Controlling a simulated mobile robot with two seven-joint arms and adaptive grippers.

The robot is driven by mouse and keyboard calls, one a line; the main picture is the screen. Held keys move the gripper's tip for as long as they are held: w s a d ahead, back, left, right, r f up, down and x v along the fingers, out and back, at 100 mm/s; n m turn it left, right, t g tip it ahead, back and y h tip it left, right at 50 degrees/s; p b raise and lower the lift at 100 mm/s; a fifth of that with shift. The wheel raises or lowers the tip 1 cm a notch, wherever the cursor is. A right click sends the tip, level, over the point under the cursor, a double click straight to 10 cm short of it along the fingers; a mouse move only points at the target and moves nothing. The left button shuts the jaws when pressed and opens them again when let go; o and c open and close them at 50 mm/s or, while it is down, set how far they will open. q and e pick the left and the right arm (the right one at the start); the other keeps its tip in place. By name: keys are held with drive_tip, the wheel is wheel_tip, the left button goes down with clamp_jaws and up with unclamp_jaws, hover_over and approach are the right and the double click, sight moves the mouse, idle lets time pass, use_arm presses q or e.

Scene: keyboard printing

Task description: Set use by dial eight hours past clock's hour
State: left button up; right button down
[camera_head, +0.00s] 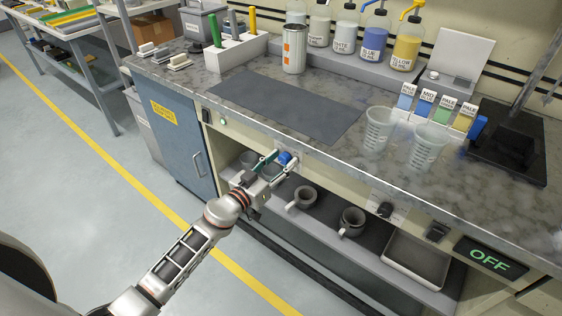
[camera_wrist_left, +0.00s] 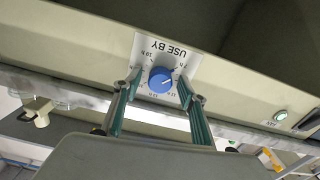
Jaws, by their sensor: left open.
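The use by dial is a blue round knob (camera_wrist_left: 161,80) on a white plate marked "USE BY" (camera_wrist_left: 176,48) with hour marks around it. In the left wrist view the plate appears upside down, and a light pointer line shows on the knob. In the head view the blue knob (camera_head: 285,158) sits on the bench's front panel. My left gripper (camera_head: 273,163) is open, its fingers on either side of the knob; it also shows in the left wrist view (camera_wrist_left: 158,92). I cannot tell whether the fingers touch the knob. No clock is clearly visible. My right gripper is not in view.
The bench front edge (camera_head: 330,158) runs just above the knob. Mugs (camera_head: 302,198) stand on the shelf below. Another dark knob (camera_head: 385,210) and an "OFF" sign (camera_head: 490,258) are to the right. A green-lit button (camera_wrist_left: 280,115) is on the panel.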

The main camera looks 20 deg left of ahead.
use_arm(q)
drive_tip(key=c, duration=1.1)
drive_tip(key=shift+m, duration=0.3)
